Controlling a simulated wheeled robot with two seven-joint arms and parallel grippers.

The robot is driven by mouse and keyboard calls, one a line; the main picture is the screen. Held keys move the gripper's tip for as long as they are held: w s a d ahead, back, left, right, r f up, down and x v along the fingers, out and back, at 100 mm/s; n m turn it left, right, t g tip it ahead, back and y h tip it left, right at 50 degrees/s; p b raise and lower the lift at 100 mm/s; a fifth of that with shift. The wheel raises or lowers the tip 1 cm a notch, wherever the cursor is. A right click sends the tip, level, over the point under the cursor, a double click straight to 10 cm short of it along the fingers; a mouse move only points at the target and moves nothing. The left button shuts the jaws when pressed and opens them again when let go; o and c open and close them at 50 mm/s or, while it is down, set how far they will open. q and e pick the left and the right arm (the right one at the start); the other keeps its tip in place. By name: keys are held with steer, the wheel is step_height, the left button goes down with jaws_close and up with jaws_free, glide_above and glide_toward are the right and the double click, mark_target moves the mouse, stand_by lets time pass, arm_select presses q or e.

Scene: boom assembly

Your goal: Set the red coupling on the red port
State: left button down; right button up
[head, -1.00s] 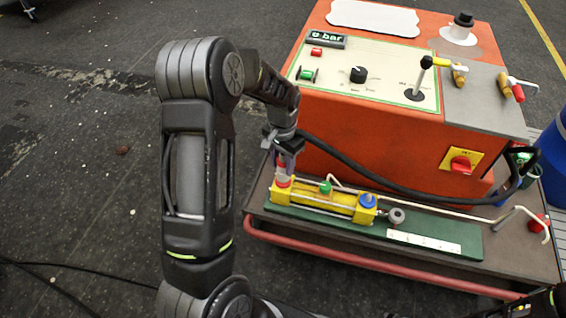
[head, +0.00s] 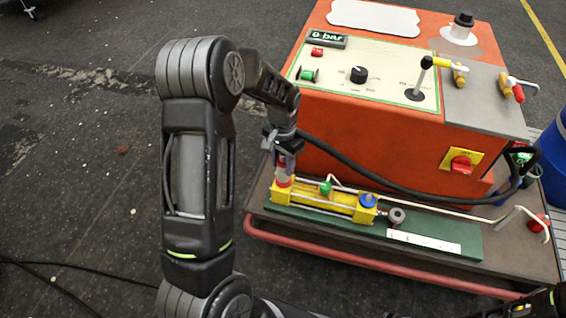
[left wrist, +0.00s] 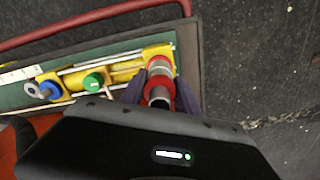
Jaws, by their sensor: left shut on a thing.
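My left gripper (head: 284,158) points down at the left end of the yellow cylinder block (head: 328,201). A dark hose (head: 400,191) runs from the gripper area to the right. My right gripper is not clearly visible.
A green cap (head: 325,187) and a blue cap (head: 368,200) sit on the yellow block. The block lies on a green board (head: 470,241) on a cart with a red rail (head: 345,268). The orange machine (head: 380,150) stands close behind.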

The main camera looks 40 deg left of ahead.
arm_select(q)
steer(key=shift+f+b, duration=0.4)
steer(key=shift+f, duration=0.15)
steer(key=c, duration=1.2)
jaws_free()
steer(key=shift+r, duration=0.1)
steer(key=shift+r+p, duration=4.15)
steer(key=shift+r, duration=1.25)
